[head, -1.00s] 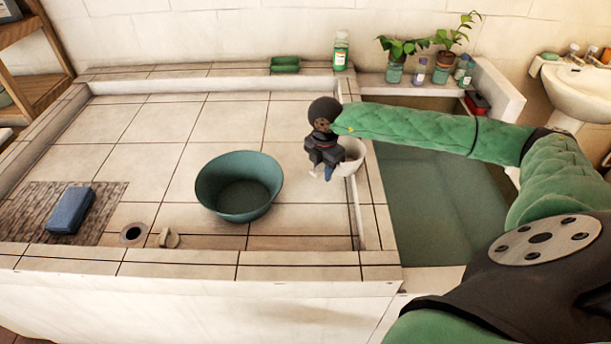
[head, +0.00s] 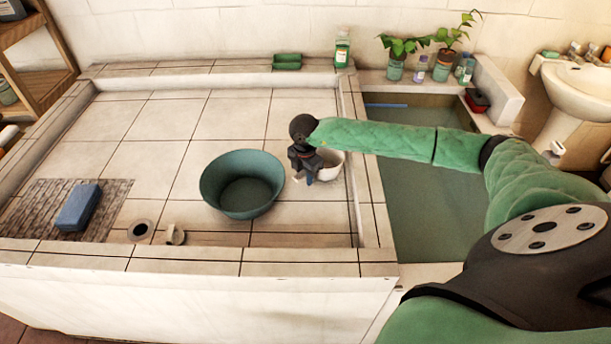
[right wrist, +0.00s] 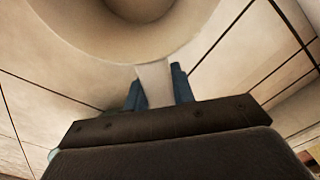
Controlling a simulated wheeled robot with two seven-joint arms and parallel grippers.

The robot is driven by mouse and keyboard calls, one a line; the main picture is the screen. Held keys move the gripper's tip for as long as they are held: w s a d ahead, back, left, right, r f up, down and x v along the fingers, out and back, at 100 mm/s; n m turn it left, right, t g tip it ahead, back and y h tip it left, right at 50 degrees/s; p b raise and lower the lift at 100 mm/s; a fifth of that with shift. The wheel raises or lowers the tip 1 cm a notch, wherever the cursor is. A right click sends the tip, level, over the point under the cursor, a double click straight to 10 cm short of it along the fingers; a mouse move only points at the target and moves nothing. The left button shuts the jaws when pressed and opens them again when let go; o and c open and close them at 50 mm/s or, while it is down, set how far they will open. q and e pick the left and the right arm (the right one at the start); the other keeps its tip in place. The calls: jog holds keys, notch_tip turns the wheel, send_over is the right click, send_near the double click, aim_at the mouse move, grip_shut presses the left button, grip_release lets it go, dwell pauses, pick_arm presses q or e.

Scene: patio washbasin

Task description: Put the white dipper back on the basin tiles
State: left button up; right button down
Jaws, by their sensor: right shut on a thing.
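The white dipper (head: 330,163) is beside my right gripper (head: 310,176) in the head view, over the basin tiles (head: 237,120) just left of the low wall by the water. In the right wrist view the dipper's round bowl (right wrist: 140,25) fills the top, and its pale handle (right wrist: 155,84) runs between the two blue fingertips (right wrist: 158,88). My right gripper is shut on this handle. The dipper looks close to the tiles, but I cannot tell whether it touches them. The gripper hides part of it in the head view. My left gripper is not in view.
A green basin (head: 242,184) stands on the tiles close left of my right gripper. A blue brush or block (head: 78,207) lies on a mat at left. The water tank (head: 425,205) is at right. Bare tiles lie behind the green basin.

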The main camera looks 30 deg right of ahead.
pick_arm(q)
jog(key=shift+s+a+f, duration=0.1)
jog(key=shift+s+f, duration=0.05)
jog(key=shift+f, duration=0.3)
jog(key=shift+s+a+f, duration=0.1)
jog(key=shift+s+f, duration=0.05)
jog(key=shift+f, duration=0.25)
pick_arm(e)
jog(key=shift+f, duration=0.45)
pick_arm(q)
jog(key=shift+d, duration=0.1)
pick_arm(e)
jog(key=shift+f, duration=0.1)
jog(key=c, duration=1.2)
grip_release()
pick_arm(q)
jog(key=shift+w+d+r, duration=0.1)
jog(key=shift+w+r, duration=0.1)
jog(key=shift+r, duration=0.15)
pick_arm(e)
jog(key=shift+o, duration=0.2)
